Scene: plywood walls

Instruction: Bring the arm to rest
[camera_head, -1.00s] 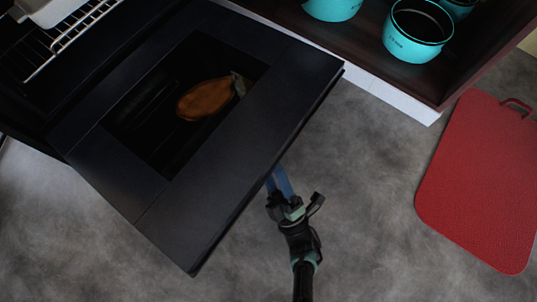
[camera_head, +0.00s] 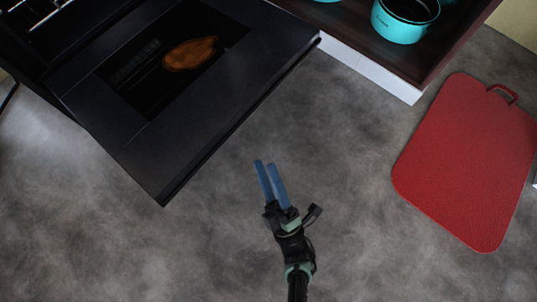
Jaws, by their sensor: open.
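My gripper (camera_head: 265,164) is in the lower middle of the head view, above the grey floor. Its two blue fingers are apart with a narrow gap, and nothing is between them. The fingers point up and slightly left in the picture. The gripper is to the right of the dark open oven door (camera_head: 195,150), with bare floor showing between them. My arm runs down from the gripper to the bottom edge of the picture.
An orange-brown shape (camera_head: 189,53) shows in the door's dark window; I cannot tell if it is a reflection. A teal pot (camera_head: 400,27) stands in a dark cabinet (camera_head: 455,45). A red board (camera_head: 465,165) is at right. Floor around my gripper is clear.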

